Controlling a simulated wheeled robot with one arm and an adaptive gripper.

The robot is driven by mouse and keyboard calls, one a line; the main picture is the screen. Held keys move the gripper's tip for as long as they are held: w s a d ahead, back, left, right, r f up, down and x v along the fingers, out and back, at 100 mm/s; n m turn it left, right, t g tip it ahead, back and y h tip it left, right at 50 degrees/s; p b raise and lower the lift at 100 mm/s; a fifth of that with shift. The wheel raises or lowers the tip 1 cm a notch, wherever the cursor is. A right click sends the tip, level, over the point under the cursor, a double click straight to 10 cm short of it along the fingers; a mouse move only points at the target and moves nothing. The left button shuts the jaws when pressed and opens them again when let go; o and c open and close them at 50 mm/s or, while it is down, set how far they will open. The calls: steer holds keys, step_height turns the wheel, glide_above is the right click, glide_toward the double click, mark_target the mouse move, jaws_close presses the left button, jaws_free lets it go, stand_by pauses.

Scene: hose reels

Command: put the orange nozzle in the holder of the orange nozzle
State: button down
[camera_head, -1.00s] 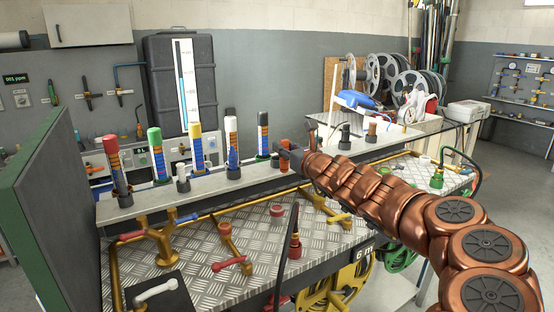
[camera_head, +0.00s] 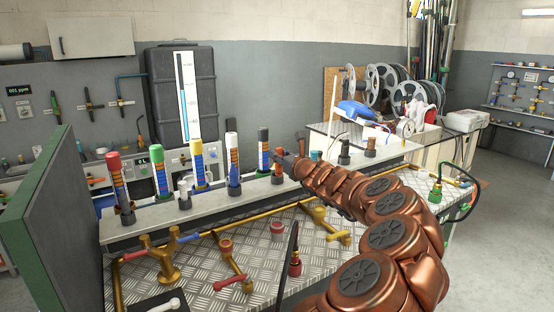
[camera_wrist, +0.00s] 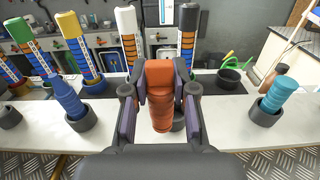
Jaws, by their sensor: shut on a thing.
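My gripper (camera_wrist: 160,105) is shut on the orange nozzle (camera_wrist: 160,77), which stands upright between the fingers in the wrist view. The nozzle's ribbed lower end hangs over the pale shelf. A grey holder (camera_wrist: 179,124) shows partly behind that lower end; I cannot tell whether the nozzle is in it. In the head view my gripper (camera_head: 284,164) is at the shelf, right of the black-topped tube, and the nozzle is not clearly seen there.
A blue nozzle (camera_wrist: 68,96) and a teal nozzle (camera_wrist: 279,95) stand in holders on either side. Tall colour-topped tubes, including a white one (camera_wrist: 128,36) and a black one (camera_wrist: 188,35), rise behind. The shelf (camera_head: 225,202) runs above a metal bench with brass pipes.

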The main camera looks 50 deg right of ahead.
steer(key=shift+w+d+f+p, duration=0.2)
steer(key=shift+w+d+p, duration=0.25)
steer(key=shift+w+d, duration=0.85)
steer(key=shift+w+d+f+p, duration=0.15)
steer(key=shift+w+f, duration=0.1)
steer(key=shift+f, duration=0.65)
steer(key=shift+w+f+p, duration=0.15)
steer(key=shift+w+f, duration=0.05)
steer(key=shift+f, duration=0.7)
steer(key=shift+f, duration=0.15)
steer(key=c, duration=0.9)
jaws_free()
